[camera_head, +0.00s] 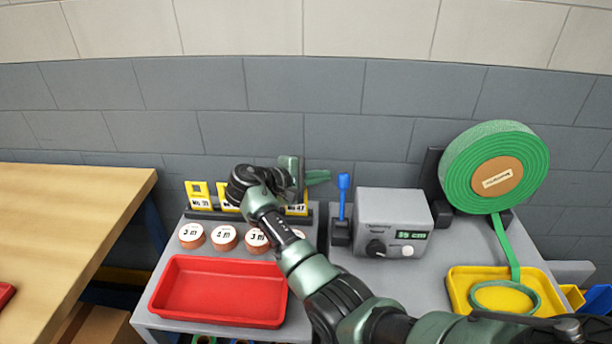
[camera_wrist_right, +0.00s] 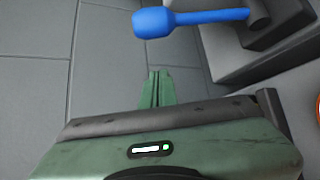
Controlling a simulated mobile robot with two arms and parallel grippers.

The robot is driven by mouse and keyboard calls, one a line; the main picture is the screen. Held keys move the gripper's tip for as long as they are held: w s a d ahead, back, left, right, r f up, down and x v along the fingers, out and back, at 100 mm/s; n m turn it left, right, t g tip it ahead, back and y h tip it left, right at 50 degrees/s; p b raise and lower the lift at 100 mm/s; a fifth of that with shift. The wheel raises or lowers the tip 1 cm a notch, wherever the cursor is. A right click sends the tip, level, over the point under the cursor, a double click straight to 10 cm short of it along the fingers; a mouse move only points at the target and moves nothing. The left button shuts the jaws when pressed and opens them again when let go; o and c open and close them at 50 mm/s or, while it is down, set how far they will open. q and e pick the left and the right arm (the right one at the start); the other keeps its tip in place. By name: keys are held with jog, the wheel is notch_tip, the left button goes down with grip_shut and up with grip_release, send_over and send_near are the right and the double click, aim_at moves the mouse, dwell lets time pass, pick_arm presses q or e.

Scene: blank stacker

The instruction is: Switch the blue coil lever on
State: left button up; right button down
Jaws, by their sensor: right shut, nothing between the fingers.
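The blue coil lever (camera_head: 343,195) stands upright from a dark base (camera_head: 341,232) at the left side of the grey control box. In the right wrist view the lever (camera_wrist_right: 190,20) runs sideways near the top, its thick knob to the left. My right gripper (camera_head: 326,176) is shut and empty, pointing right, just left of the lever's knob in the head view. In the right wrist view its closed fingers (camera_wrist_right: 157,88) are apart from the lever. My left gripper is not in view.
The grey control box (camera_head: 394,209) has a dark dial, a green display and a white button. A green coil reel (camera_head: 495,165) stands to its right, above a yellow tray (camera_head: 460,290). A red tray (camera_head: 220,291) and several labelled copper-coloured discs (camera_head: 191,236) lie left.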

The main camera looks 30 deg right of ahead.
aim_at(342, 200)
jog(key=s, duration=0.1)
jog(key=s+r+p, duration=0.1)
jog(key=s, duration=0.1)
jog(key=shift+s+d+r+p, duration=0.2)
jog(key=shift+s+r+p, duration=0.1)
jog(key=shift+p, duration=0.1)
